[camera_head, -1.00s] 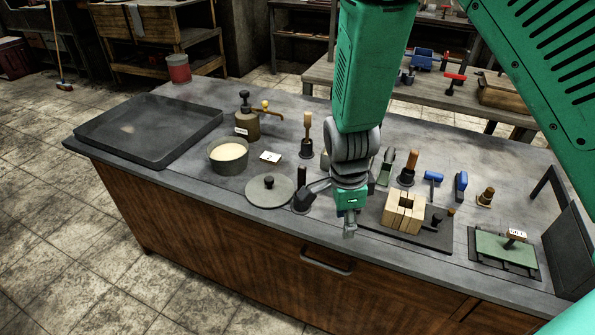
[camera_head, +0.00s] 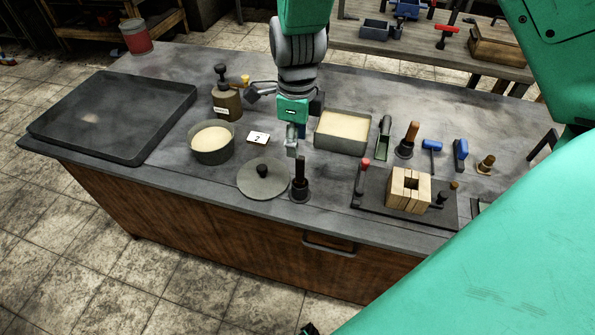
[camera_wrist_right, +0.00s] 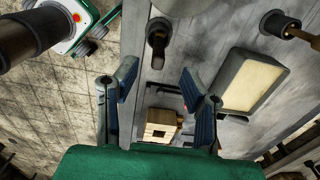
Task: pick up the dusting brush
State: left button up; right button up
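I cannot tell for certain which tool is the dusting brush. Upright candidates are a black-handled tool (camera_head: 300,181) with a round base near the front, a wooden-handled tool (camera_head: 408,140) with a dark base, and a small wooden-handled one (camera_head: 486,164) at the right. A brown-handled tool (camera_wrist_right: 285,27) shows at the top right of the right wrist view. My right gripper (camera_wrist_right: 158,75) is open and empty above the table; in the head view it hangs behind the black-handled tool, apart from it. My left gripper is not in view.
A sand-filled box (camera_head: 342,132) stands right of the gripper. A bowl (camera_head: 212,156), a round lid (camera_head: 264,194) and a spouted can (camera_head: 227,105) stand to the left. Wooden blocks (camera_head: 408,190) sit on a dark board. A large tray (camera_head: 112,150) occupies the left end.

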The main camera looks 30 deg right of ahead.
aim_at(301, 169)
notch_tip(301, 169, down, 3)
jog(key=shift+w+d+f, duration=0.1)
jog(key=shift+d+f, duration=0.05)
jog(key=shift+w+a+f, duration=0.1)
jog(key=shift+a+f, duration=0.1)
jog(key=shift+f, duration=0.3)
jog(key=shift+s+a+f, duration=0.1)
jog(key=shift+s+f, duration=0.1)
jog(key=shift+f, duration=0.1)
jog(key=f, duration=0.3)
jog(key=shift+s+f, duration=0.2)
jog(key=shift+s, duration=0.15)
jog(key=shift+w+d+f, duration=0.1)
jog(key=shift+d+f, duration=0.35)
jog(key=shift+f, duration=0.05)
jog(key=shift+d, duration=0.15)
jog(key=shift+c, duration=0.5)
grip_shut()
jog(key=shift+a+r, duration=0.15)
jog(key=shift+a, duration=0.25)
jog(key=r, duration=0.9)
jog(key=shift+d, duration=0.2)
jog(key=shift+a+r, duration=0.15)
jog(key=shift+r, duration=0.35)
